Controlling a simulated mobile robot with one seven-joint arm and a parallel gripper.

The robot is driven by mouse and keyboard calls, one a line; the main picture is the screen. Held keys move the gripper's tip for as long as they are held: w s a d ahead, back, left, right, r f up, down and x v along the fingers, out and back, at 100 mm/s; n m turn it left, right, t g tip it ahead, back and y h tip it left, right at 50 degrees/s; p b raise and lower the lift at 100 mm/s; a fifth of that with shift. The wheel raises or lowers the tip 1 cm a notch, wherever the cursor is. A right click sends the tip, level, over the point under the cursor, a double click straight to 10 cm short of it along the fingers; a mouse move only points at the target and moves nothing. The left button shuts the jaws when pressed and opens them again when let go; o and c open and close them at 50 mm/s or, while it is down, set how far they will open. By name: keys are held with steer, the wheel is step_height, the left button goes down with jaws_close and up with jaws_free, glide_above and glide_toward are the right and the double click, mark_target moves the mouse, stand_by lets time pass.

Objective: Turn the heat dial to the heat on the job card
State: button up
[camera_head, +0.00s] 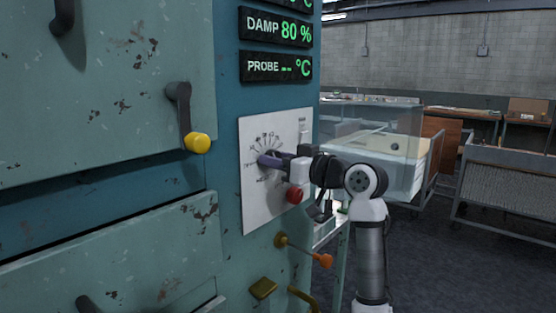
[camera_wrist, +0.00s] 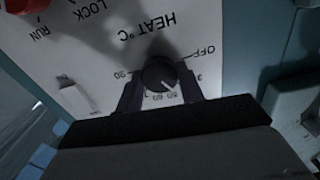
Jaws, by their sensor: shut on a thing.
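The heat dial (camera_wrist: 160,73) is a round black knob on a white panel (camera_wrist: 215,20) lettered HEAT °C, seen upside down in the wrist view. Its scale runs from OFF to 90. A white pointer line on the knob points toward the part near 50 and 60; the exact mark is hard to read. My gripper (camera_wrist: 160,90) is shut on the dial, one dark finger on each side. In the head view my gripper (camera_head: 284,162) reaches the panel from the right and covers part of the dial. I see no job card in these views.
Displays above read DAMP 80 % (camera_head: 277,28) and PROBE -- °C (camera_head: 276,67); a top one is cut off. A red knob (camera_head: 294,195) sits below my gripper. An orange-tipped lever (camera_head: 322,260) and yellow-knobbed handle (camera_head: 197,143) stick out. A glass-sided case (camera_head: 385,130) stands behind my arm.

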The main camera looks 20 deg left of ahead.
steer(key=shift+r+m+p, duration=0.1)
steer(key=shift+m+p, duration=0.25)
steer(key=shift+m, duration=0.05)
steer(key=m+p, duration=0.6)
steer(key=m, duration=0.2)
steer(key=shift+m, duration=0.3)
steer(key=shift+w+m, duration=0.1)
steer(key=shift+m, duration=0.2)
steer(key=shift+d, duration=0.1)
steer(key=o, duration=1)
steer(key=b+v, duration=0.3)
steer(key=v, duration=1.1)
steer(key=shift+b, duration=0.3)
